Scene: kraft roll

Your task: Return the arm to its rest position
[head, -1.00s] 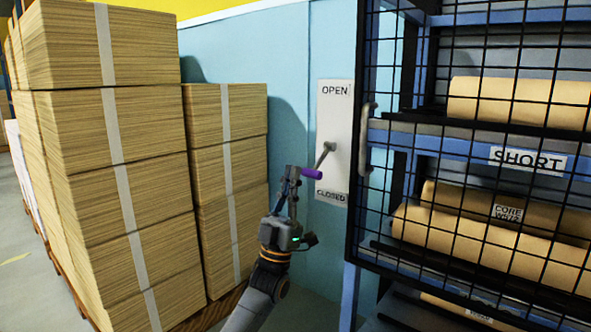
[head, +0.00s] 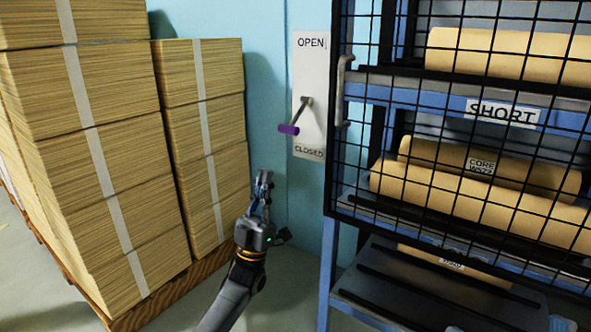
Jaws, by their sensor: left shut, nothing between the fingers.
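My left gripper (head: 264,178) is shut and empty. It points up in front of the blue wall, below and left of the lever, and is apart from it. The lever's purple handle (head: 289,129) hangs down and to the left from its pivot on a white plate (head: 311,75). The plate is marked OPEN at the top and CLOSED at the bottom, and the handle sits nearer the CLOSED mark. My right gripper does not show.
Tall strapped stacks of cardboard (head: 90,160) on a pallet stand close on the left. A rack with a black mesh door (head: 345,150) and a SHORT label holds several kraft rolls (head: 470,204) on the right. Some floor shows between them.

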